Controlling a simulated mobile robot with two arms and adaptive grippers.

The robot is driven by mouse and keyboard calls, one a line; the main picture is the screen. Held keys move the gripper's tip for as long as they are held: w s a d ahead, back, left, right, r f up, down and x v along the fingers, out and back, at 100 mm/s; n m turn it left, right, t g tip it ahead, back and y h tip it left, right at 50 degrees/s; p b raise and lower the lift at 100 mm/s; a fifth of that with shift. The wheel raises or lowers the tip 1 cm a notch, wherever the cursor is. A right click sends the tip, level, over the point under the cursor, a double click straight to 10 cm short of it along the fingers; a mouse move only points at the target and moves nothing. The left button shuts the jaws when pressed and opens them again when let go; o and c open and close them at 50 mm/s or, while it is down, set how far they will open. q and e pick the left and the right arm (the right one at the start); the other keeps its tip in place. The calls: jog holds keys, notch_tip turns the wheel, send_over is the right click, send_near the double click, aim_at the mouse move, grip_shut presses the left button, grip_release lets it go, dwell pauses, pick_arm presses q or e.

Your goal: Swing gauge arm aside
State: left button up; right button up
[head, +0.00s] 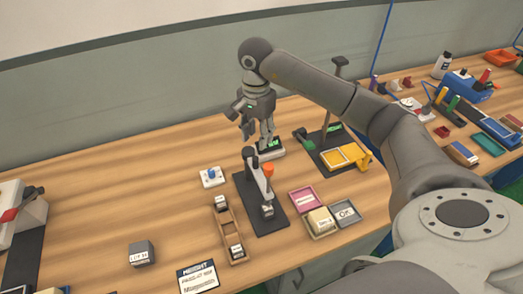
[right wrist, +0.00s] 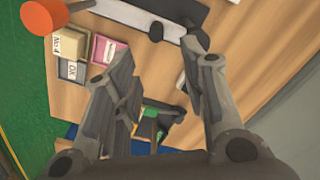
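The gauge has a dark base plate (head: 269,220) on the table, a post, a pale grey arm (head: 257,176) and an orange knob (head: 267,170). A small grey block (head: 268,210) sits at its front end. In the right wrist view the orange knob (right wrist: 47,15) is at the top left, and a pale bar (right wrist: 135,14), seemingly the gauge arm, runs along the top. My right gripper (head: 252,134) hangs above and behind the gauge, apart from the knob. Its fingers (right wrist: 158,52) are spread with nothing held between them. My left gripper is not in view.
A wooden rack (head: 228,230) with small blocks stands left. A digital scale (head: 270,149) lies behind. Bare table spreads to the far left.

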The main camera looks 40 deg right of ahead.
aim_at(255, 158)
jog(key=shift+s+a+f+p, duration=0.5)
jog(key=shift+s+a+f, duration=0.25)
jog(key=shift+a, duration=0.2)
jog(key=f, duration=0.2)
jog(key=f+p, duration=0.1)
jog(key=shift+w+d+f, duration=0.1)
jog(key=shift+w+f, duration=0.2)
jog(key=f, duration=0.1)
jog(key=f+p, duration=0.1)
jog(key=f, duration=0.1)
jog(key=shift+w+d, duration=0.2)
jog(key=shift+d, duration=0.15)
jog(key=shift+s+a+f, duration=0.1)
jog(key=shift+s+f, duration=0.05)
jog(key=shift+f, duration=0.5)
jog(key=shift+c, duration=0.6)
jog(key=c, duration=0.5)
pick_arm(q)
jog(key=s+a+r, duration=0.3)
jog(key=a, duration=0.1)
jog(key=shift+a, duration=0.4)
pick_arm(e)
grip_shut()
